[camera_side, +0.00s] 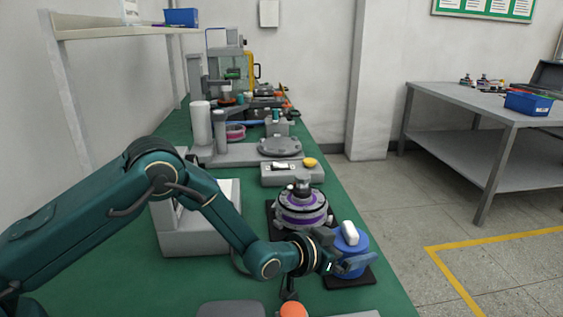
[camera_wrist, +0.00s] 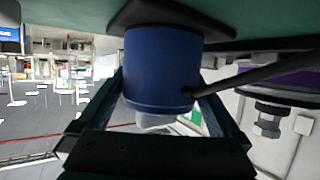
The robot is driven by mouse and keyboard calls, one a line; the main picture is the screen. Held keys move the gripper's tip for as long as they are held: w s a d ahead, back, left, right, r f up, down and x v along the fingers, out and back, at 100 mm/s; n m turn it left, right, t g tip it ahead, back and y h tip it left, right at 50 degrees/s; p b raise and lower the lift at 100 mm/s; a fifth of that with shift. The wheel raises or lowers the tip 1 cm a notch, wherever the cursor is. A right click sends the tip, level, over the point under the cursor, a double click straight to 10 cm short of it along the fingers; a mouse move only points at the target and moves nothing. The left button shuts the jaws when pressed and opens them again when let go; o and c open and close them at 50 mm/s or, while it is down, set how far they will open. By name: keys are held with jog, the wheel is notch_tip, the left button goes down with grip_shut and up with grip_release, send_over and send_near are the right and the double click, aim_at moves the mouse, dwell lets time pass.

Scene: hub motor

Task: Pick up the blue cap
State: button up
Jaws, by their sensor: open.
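The blue cap (camera_side: 341,241), with a white knob on top, stands on a black pad (camera_side: 362,281) near the right edge of the green bench. My gripper (camera_side: 343,252) is open, with a finger on either side of the cap. In the wrist view, which is upside down, the blue cap (camera_wrist: 162,65) fills the space between the fingers of my gripper (camera_wrist: 163,88). I cannot tell whether the fingers touch it. A dark rod crosses beside the cap there.
A purple and silver hub motor (camera_side: 301,210) sits just behind and left of the cap. A grey block (camera_side: 292,174) with a yellow button stands farther back. An orange object (camera_side: 293,310) is at the front edge. The aisle to the right is clear.

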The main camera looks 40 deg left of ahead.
aim_at(357, 244)
jog(key=shift+x, duration=1.55)
jog(key=shift+c, duration=0.3)
jog(key=c, duration=1.1)
